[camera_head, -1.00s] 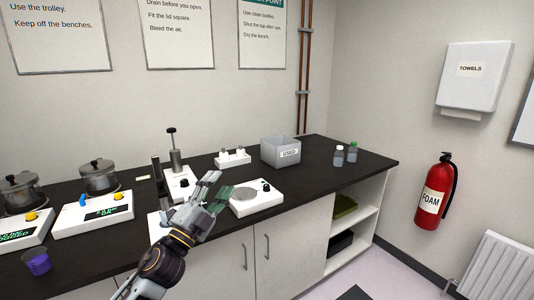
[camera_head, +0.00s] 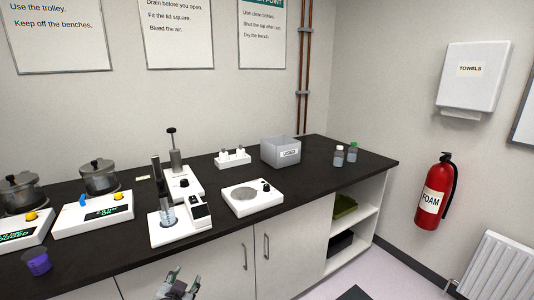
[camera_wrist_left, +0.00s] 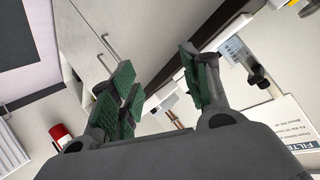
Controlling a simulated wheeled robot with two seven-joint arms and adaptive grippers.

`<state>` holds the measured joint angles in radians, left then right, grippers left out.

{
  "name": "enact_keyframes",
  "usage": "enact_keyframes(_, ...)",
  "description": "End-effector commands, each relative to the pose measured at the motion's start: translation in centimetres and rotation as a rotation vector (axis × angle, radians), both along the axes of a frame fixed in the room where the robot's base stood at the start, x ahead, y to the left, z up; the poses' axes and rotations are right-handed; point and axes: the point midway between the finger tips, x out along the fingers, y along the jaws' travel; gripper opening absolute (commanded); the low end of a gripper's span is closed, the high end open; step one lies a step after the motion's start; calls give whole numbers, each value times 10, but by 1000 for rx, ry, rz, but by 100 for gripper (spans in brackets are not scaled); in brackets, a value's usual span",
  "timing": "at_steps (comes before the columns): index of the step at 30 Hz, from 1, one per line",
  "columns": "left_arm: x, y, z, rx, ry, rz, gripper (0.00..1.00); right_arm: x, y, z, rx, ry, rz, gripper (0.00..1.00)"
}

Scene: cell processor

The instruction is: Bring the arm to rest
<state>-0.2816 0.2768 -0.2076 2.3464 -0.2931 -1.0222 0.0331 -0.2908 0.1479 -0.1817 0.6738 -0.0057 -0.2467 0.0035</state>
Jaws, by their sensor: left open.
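My left gripper (camera_head: 176,284) is at the bottom of the head view, in front of the cabinet doors and below the bench edge. Its green-padded fingers are spread apart with nothing between them, as the left wrist view (camera_wrist_left: 160,92) also shows. Most of the left arm is below the head view. My right gripper is in neither view.
The black bench (camera_head: 330,172) carries a white device with a clear vessel (camera_head: 168,216), a white hotplate (camera_head: 252,197), a grey USED bin (camera_head: 281,151), two small bottles and lidded pots at left. A purple cup (camera_head: 37,262) stands near the front edge. A red extinguisher (camera_head: 434,190) hangs at right.

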Motion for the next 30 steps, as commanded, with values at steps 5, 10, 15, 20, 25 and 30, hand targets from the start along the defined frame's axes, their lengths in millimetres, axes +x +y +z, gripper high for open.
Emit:
enact_keyframes(5, -50, 2, -49, -89, 219, 56, 47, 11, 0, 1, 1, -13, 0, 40)
enact_keyframes(10, -100, -2, -84, -161, 415, 93, 47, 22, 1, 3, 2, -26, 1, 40)
enact_keyframes(15, -136, -6, -104, -207, 549, 113, 47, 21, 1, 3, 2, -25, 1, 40)
enact_keyframes(20, -161, -9, -114, -236, 637, 122, 47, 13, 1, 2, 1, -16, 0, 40)
enact_keyframes(25, -185, -13, -122, -262, 716, 129, 47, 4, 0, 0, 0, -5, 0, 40)
enact_keyframes(30, -197, -15, -132, -276, 767, 133, 47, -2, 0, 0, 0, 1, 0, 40)
